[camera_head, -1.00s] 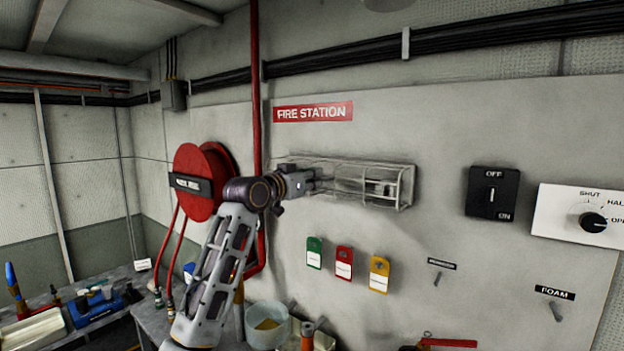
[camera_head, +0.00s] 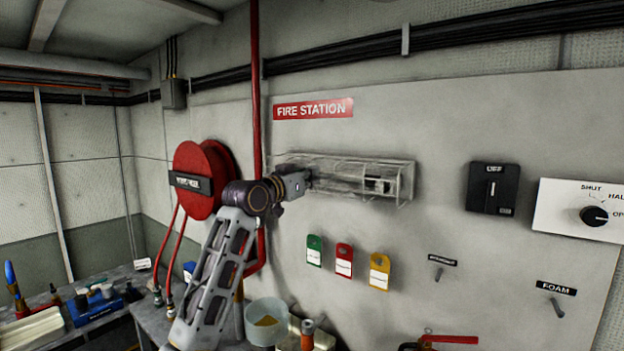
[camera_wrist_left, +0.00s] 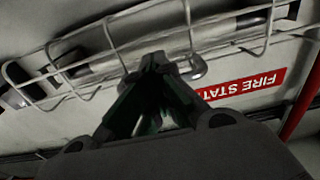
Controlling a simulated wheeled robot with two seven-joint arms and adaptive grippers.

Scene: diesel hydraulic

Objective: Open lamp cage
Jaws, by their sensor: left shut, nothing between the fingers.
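The lamp cage (camera_head: 345,176) is a wire frame on the wall panel below the red FIRE STATION sign. A lamp fitting shows inside it. Its wires also cross the left wrist view (camera_wrist_left: 190,35). My left gripper (camera_head: 308,180) is at the cage's left end in the head view. In the left wrist view its fingertips (camera_wrist_left: 157,60) are together, close to a wire and a small rounded metal piece (camera_wrist_left: 195,70) of the cage. I cannot tell whether they touch it. Nothing shows between the fingers. My right gripper is not in view.
A red hose reel (camera_head: 200,180) and a red pipe (camera_head: 257,100) are close to my left arm. Green, red and yellow tags (camera_head: 344,260) hang below the cage. A switch box (camera_head: 492,188) and a dial panel (camera_head: 585,212) are at right. A cluttered bench (camera_head: 150,318) is below.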

